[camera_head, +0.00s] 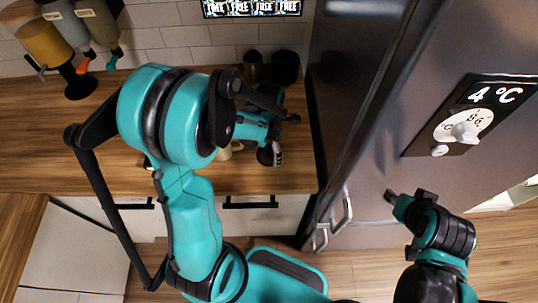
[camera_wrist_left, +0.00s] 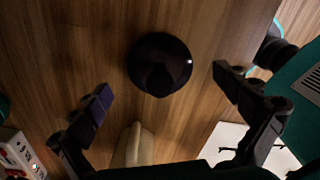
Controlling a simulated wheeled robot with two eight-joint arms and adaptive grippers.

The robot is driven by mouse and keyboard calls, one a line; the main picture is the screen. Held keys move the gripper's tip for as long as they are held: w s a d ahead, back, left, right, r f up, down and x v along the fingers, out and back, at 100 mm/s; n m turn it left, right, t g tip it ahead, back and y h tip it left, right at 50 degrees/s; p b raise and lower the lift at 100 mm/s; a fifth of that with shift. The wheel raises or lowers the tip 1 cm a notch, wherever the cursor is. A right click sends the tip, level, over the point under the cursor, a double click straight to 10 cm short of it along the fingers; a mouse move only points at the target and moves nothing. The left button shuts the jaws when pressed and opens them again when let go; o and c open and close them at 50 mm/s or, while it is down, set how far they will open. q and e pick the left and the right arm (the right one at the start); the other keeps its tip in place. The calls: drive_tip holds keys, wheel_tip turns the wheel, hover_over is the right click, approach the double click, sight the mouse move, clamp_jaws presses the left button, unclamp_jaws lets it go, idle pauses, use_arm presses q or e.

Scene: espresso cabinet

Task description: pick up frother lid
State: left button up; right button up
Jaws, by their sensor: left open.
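A round, glossy black thing (camera_wrist_left: 160,64), which looks like the frother lid, sits on the wooden counter in the left wrist view. My left gripper (camera_wrist_left: 162,82) is open, with one dark finger to each side of it and clear space between; neither finger touches it. In the head view my left gripper (camera_head: 272,152) hangs over the counter, and the arm hides much of what is beneath. I cannot pick out the lid there for certain. My right gripper (camera_head: 393,198) is in front of the fridge, too small to tell whether open or shut.
A beige rounded object (camera_wrist_left: 134,146) stands just below the black thing in the left wrist view. Two dark canisters (camera_head: 285,68) stand at the counter's back, beside the fridge (camera_head: 370,140).

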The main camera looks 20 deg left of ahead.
use_arm(q)
drive_tip(key=shift+f, duration=0.95)
drive_tip(key=c, duration=1.2)
drive_tip(key=shift+s, duration=0.15)
drive_tip(key=c, duration=0.4)
drive_tip(key=shift+c, duration=0.2)
